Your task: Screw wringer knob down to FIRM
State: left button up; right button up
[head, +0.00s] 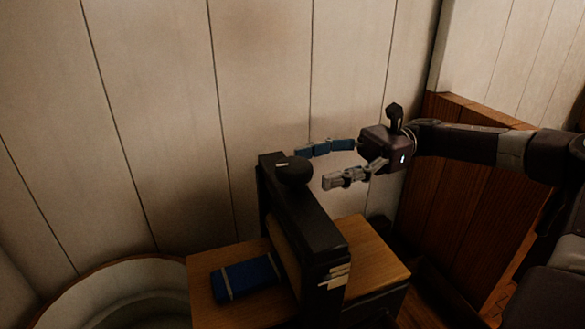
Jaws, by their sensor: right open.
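The wringer (318,228) is a dark upright frame standing across a wooden board. Its round black knob (293,170) sits on top near the far end, with a small pale mark beside it. Pale marks (335,277) show on the near end of the frame; I cannot read them. My right gripper (312,167) comes in from the right, level and open, with one blue-padded finger behind and one grey finger in front. Its fingertips are close to the knob's right side; I cannot tell if they touch it. My left gripper is not in view.
A folded blue cloth or block (246,278) with pale bands lies on the wooden board (205,302) left of the wringer. A round pale tub (85,290) stands at the lower left. A wooden partition (455,190) is at the right, and a plank wall (170,110) is behind.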

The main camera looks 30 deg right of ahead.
aim_at(300, 170)
jog(key=a, duration=0.2)
jog(key=a+p, duration=0.1)
jog(key=a, duration=0.1)
jog(key=shift+w+r, duration=0.1)
jog(key=shift+w, duration=0.1)
jog(key=shift+w+a, duration=0.1)
jog(key=shift+a, duration=0.45)
